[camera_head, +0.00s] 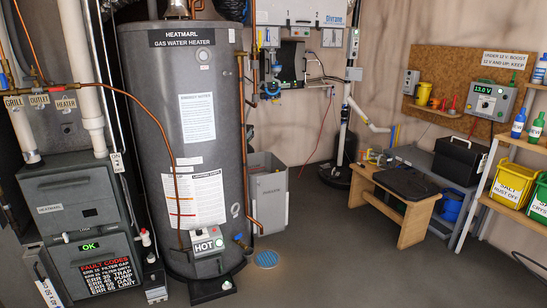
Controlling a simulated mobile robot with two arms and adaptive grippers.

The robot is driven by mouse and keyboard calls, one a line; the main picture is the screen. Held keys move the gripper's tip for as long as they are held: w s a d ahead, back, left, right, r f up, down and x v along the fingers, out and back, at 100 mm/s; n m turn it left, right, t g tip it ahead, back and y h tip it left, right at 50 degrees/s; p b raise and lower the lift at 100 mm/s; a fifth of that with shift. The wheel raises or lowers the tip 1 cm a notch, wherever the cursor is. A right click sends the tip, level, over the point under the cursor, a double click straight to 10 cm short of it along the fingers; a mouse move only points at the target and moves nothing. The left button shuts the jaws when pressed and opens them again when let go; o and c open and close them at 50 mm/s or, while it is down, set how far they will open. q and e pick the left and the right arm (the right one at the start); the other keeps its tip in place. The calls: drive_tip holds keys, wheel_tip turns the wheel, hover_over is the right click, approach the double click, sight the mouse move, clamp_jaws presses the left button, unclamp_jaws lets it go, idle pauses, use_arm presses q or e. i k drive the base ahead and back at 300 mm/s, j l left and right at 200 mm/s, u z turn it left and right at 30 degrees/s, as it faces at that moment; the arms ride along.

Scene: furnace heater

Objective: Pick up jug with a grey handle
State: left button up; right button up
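I cannot clearly make out a jug with a grey handle in the head view. A blue bottle (518,122) and a green bottle (536,127) stand on the wooden shelf at the right. A blue container with a pale label (540,69) is partly cut off by the right edge above them. Any handles on these are too small to tell. Neither of my grippers is in view.
A tall grey water heater (185,110) and a furnace (85,220) fill the left. The middle floor (345,260) is clear.

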sight(385, 156)
drive_tip(key=i+z, duration=0.2)
drive_tip(key=i, duration=0.3)
drive_tip(key=i+z, duration=0.2)
drive_tip(key=i, duration=0.3)
drive_tip(key=i+j+z, duration=0.2)
drive_tip(key=i, duration=0.35)
drive_tip(key=i+j+z, duration=0.2)
drive_tip(key=i, duration=0.3)
drive_tip(key=i+l+z, duration=0.1)
drive_tip(key=i, duration=1.15)
drive_tip(key=i+l+z, duration=0.1)
drive_tip(key=i, duration=1.15)
drive_tip(key=l, duration=0.1)
